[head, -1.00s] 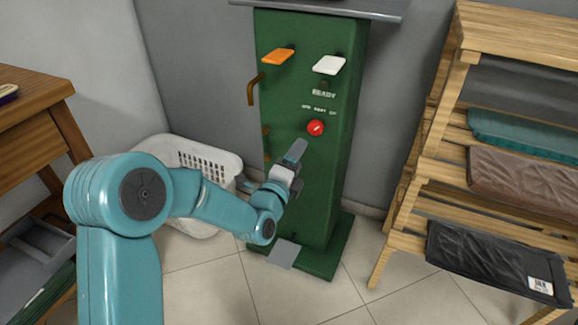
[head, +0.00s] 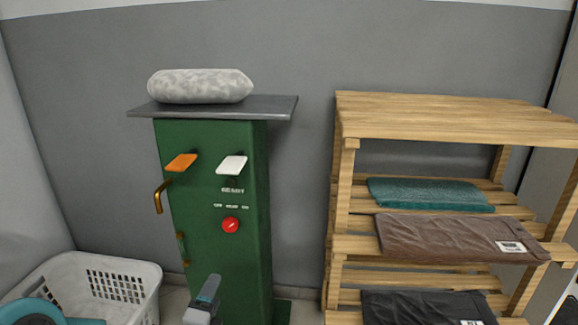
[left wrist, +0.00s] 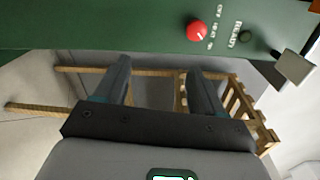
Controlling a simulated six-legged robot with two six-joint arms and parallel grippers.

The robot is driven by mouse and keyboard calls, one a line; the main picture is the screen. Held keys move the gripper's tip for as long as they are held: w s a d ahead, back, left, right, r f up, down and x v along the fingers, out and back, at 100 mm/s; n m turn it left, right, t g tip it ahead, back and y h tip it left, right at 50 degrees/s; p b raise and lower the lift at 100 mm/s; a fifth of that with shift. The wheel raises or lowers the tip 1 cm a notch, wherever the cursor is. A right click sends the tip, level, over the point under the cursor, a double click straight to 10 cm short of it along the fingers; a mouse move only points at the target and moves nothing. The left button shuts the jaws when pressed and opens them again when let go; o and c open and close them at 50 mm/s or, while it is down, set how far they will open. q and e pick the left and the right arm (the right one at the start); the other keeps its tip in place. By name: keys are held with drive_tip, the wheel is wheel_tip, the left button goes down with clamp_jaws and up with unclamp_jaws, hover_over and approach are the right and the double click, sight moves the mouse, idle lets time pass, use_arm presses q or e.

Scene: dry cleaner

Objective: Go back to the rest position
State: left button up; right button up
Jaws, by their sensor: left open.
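My left gripper (head: 207,297) is low in the head view, in front of the green machine cabinet (head: 212,200). In the left wrist view its two fingers (left wrist: 160,82) are spread apart with nothing between them. The cabinet's red round knob (head: 230,225) is above the gripper and apart from it; it also shows in the left wrist view (left wrist: 197,30). An orange lever (head: 181,162) and a white lever (head: 232,165) stick out above the knob. Most of my left arm is below the picture. My right gripper is in neither view.
A grey plump bundle (head: 200,86) lies on the cabinet's grey top (head: 275,106). A white laundry basket (head: 90,285) stands at the lower left. A slatted wooden rack (head: 450,112) with teal (head: 430,195), brown (head: 450,238) and black (head: 425,306) folded items stands at the right.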

use_arm(q)
drive_tip(key=s+d+f+n+g+h, duration=0.1)
drive_tip(key=s+d+f+n+g, duration=0.15)
drive_tip(key=s+f, duration=0.4)
drive_tip(key=s+d+f+n+g, duration=0.1)
drive_tip(key=s+f+n+g, duration=0.25)
drive_tip(key=f, duration=0.55)
drive_tip(key=s+d+f+n+g+h, duration=0.1)
drive_tip(key=s+d+f+n+g, duration=0.15)
drive_tip(key=s+f+g, duration=0.4)
drive_tip(key=s+d+f+n+g+h, duration=0.1)
drive_tip(key=s+f+n+g, duration=0.15)
drive_tip(key=s+n, duration=0.4)
drive_tip(key=s+d+f+n+g, duration=0.2)
drive_tip(key=s+f+n, duration=0.1)
drive_tip(key=s+n, duration=0.3)
wheel_tip(320, 180, up, 32)
drive_tip(key=n+p, duration=0.1)
drive_tip(key=p, duration=3.1)
drive_tip(key=shift+w+d+r+p, duration=0.15)
drive_tip(key=shift+d+r+p, duration=0.05)
drive_tip(key=shift+d+p, duration=0.15)
drive_tip(key=shift+f, duration=0.1)
